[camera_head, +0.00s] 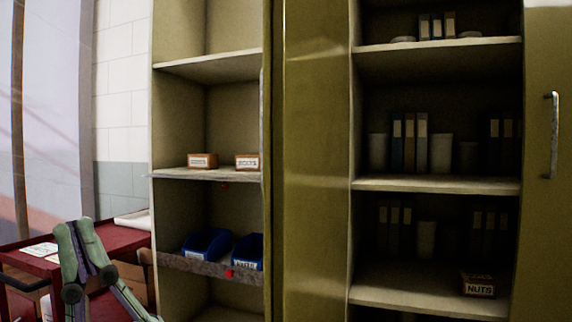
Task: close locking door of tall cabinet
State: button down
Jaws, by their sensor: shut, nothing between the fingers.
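Tall olive cabinets stand open in front of me. The right one shows dark shelves (435,184). An olive door (543,220) with a vertical metal handle (552,135) stands at the far right edge and is partly cut off. A wide olive panel (316,160) stands between the two shelf bays, with a narrow edge-on panel (274,160) just left of it. I cannot tell which panel is the locking door; no lock is clear. My gripper (76,224) is at the lower left, shut and empty, pointing up. It is apart from the cabinet doors, in front of a red cart.
The left bay's shelf (205,175) holds small labelled boxes (202,161), with blue bins (207,245) below. Binders (409,143), cups and a NUTS box (479,287) fill the right bay. The red cart (122,240) stands at the lower left, near a tiled wall (122,90).

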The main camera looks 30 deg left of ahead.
aim_at(305, 98)
jog(key=k+j, duration=0.1)
jog(key=j, duration=0.5)
jog(key=k+j, duration=0.1)
jog(key=j, duration=0.95)
jog(key=k+j+u, duration=0.1)
jog(key=u, duration=0.35)
jog(key=k+j+u, duration=0.1)
jog(key=u, duration=0.3)
